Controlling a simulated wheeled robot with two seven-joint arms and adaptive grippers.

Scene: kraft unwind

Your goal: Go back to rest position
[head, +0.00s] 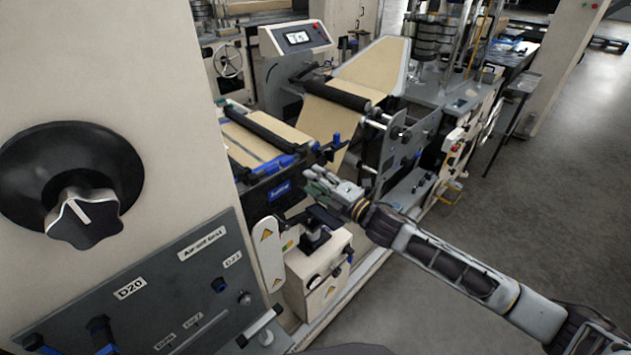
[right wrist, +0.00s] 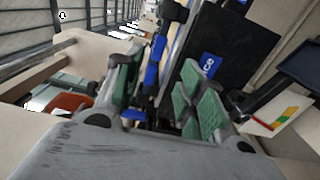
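My right arm comes in from the lower right in the head view and reaches toward the machine. My right gripper (head: 318,183) is in front of the machine's dark panel with a blue label (head: 280,191). In the right wrist view the gripper (right wrist: 160,95) shows its green-padded fingers spread apart, with no object held between them. The blue label (right wrist: 208,65) lies beyond the fingers there. Whether the fingers touch the machine is not clear. My left gripper is not in view.
A large black knob (head: 85,215) and a grey control panel (head: 160,290) stand close at the left. The kraft paper web (head: 372,66) runs over a black roller (head: 337,95). A cream box (head: 318,275) is below my gripper. Grey floor (head: 540,200) is open at the right.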

